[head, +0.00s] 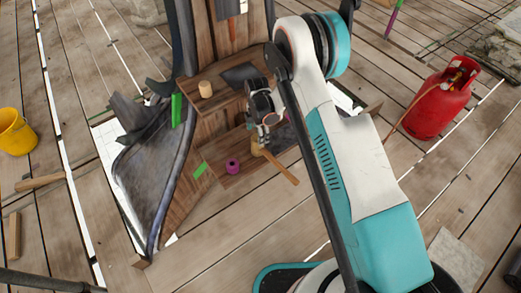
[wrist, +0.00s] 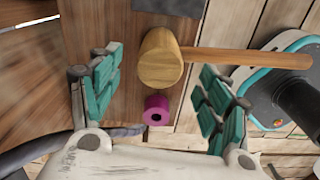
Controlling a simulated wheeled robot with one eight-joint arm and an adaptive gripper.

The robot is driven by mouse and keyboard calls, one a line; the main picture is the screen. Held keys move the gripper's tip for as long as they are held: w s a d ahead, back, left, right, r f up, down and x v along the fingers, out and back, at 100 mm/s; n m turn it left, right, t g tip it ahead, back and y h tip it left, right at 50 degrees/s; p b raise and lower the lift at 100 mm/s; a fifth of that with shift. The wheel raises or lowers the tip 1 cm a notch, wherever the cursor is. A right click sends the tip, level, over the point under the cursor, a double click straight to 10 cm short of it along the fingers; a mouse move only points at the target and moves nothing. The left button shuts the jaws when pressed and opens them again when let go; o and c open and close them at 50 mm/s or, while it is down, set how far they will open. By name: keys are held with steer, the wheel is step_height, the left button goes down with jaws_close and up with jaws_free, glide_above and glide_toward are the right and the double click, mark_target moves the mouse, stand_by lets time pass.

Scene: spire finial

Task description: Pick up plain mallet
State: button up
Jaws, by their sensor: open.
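The plain mallet (wrist: 160,62) has a pale wooden cylindrical head and a long brown handle pointing right in the wrist view. In the head view the mallet (head: 281,169) lies on the lower wooden shelf, its handle sticking out past the front edge and its head partly hidden by my gripper. My gripper (head: 264,122) is above the mallet head. In the wrist view my gripper (wrist: 153,92) is open, with teal finger pads apart on either side. The mallet head shows beyond and between them, not visibly touched.
A magenta spool (head: 232,166) sits on the lower shelf near the mallet head. A small wooden cylinder (head: 206,89) and a dark flat piece (head: 240,75) are on the upper shelf. A red gas cylinder (head: 434,102) stands right, a yellow bucket (head: 16,132) left.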

step_height(320, 180, down, 4)
steer(key=shift+f+b, duration=0.15)
steer(key=shift+b, duration=0.75)
steer(key=c, duration=1.3)
steer(key=shift+o, duration=0.2)
